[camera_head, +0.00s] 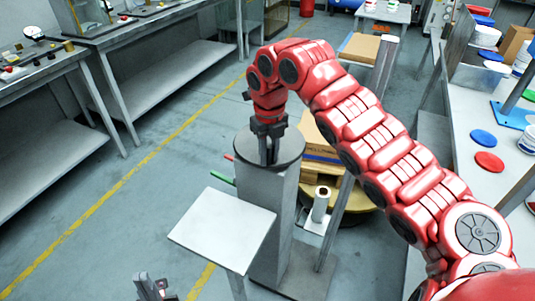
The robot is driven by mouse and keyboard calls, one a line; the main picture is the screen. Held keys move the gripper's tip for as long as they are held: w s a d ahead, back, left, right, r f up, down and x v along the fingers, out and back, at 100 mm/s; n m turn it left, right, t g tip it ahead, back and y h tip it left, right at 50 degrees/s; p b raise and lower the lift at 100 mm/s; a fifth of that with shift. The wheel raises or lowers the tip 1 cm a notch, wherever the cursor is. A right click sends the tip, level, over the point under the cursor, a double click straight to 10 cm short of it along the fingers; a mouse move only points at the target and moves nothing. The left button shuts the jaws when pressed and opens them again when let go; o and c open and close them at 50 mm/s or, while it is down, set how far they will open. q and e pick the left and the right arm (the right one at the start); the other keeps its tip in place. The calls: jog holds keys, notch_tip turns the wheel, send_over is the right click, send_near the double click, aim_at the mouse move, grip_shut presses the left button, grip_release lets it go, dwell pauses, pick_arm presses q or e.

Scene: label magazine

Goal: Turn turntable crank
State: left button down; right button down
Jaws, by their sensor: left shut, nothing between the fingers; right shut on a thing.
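A dark round disc (245,154) tops a grey column (262,215) in the middle of the view. My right gripper (269,158) points down over the disc, with its dark fingers shut on the crank. The crank's grip is mostly hidden by the fingers, so its shape and angle cannot be made out. Behind the column, a yellowish round platform (352,202), perhaps the turntable, bears cardboard boxes (318,140); the column and my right arm partly hide it. My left gripper (153,288) is at the bottom edge, shut and empty, well apart from the column.
A white plate on a post (222,228) stands in front of the column. Red and green rods (222,179) stick out from the column's left. A white roll (321,204) stands to its right. Benches line both sides. The floor at left is free.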

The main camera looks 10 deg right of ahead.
jog(key=shift+w+r, duration=0.15)
jog(key=c, duration=0.7)
grip_release()
notch_tip(320, 180, up, 17)
jog(key=p, duration=1.7)
jog(key=shift+r, duration=0.2)
jog(key=shift+f, duration=0.1)
